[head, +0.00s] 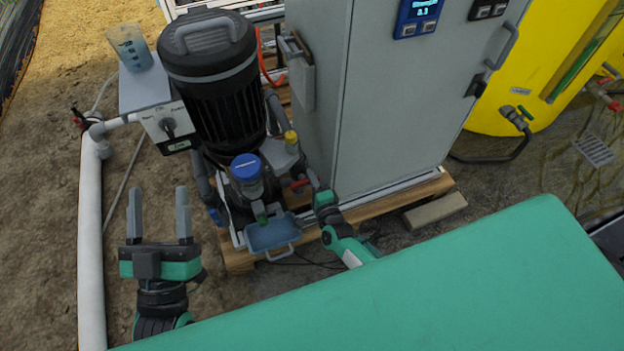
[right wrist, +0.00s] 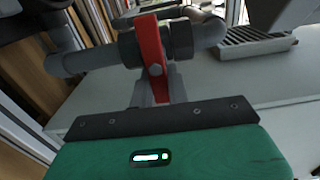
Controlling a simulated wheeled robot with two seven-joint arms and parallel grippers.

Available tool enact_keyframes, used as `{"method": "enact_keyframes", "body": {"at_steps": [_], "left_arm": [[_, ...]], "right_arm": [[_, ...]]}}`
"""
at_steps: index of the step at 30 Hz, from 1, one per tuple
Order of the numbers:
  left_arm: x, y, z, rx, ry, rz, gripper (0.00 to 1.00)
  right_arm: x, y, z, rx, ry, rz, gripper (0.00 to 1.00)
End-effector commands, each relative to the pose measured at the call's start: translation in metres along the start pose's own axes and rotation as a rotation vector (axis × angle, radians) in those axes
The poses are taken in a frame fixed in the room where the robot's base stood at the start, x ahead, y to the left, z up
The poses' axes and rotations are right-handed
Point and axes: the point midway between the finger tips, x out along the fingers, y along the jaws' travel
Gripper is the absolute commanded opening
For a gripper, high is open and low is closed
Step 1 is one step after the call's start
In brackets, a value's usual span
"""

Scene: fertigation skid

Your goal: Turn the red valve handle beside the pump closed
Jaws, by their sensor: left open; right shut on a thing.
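The red valve handle (head: 299,184) sits low on the grey pipework, between the black pump (head: 214,90) and the grey cabinet. My right gripper (head: 314,183) is shut on the handle, reaching it from the right. In the right wrist view the red handle (right wrist: 151,50) stands upright in the picture, crosswise to the grey pipe (right wrist: 90,60). The fingers (right wrist: 158,88) are at its lower end, partly hidden behind it. My left gripper (head: 159,215) is open and empty, left of the pump skid, with its fingers pointing up in the picture.
The grey cabinet (head: 395,120) stands right of the valve on a wooden pallet (head: 400,207). A blue-capped filter (head: 246,170) and a blue tray (head: 272,235) are in front of the pump. A white pipe (head: 90,240) runs down the left. Bare ground lies around my left gripper.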

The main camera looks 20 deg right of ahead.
Motion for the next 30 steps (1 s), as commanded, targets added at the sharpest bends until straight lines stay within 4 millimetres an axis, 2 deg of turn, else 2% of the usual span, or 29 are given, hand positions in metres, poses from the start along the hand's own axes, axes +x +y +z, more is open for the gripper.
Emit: {"method": "enact_keyframes", "body": {"at_steps": [3,4,7,15,19,23,30], "left_arm": [[0.000,0.000,0.000,0.000,0.000,0.000,0.60],[0.000,0.000,0.000,0.000,-0.001,0.000,0.60],[0.000,0.000,0.000,0.000,-0.001,0.000,0.60],[0.000,0.000,0.000,0.000,-0.001,0.000,0.60],[0.001,0.000,0.001,-0.002,-0.014,0.000,0.60],[-0.009,0.004,0.021,-0.021,-0.131,-0.003,0.60],[-0.029,0.013,0.056,-0.052,-0.348,-0.002,0.60]], "right_arm": [[0.000,0.001,-0.001,0.001,0.001,0.002,0.00],[-0.001,0.001,-0.001,0.001,0.001,0.002,0.20],[0.000,0.001,-0.001,0.001,0.001,0.002,0.38],[-0.001,0.000,0.000,0.000,0.000,0.001,0.38],[-0.008,0.000,0.000,-0.001,0.000,0.002,0.38],[-0.029,-0.001,-0.001,-0.001,0.000,0.004,0.38],[-0.084,0.000,-0.001,-0.001,0.000,0.005,0.38]]}}
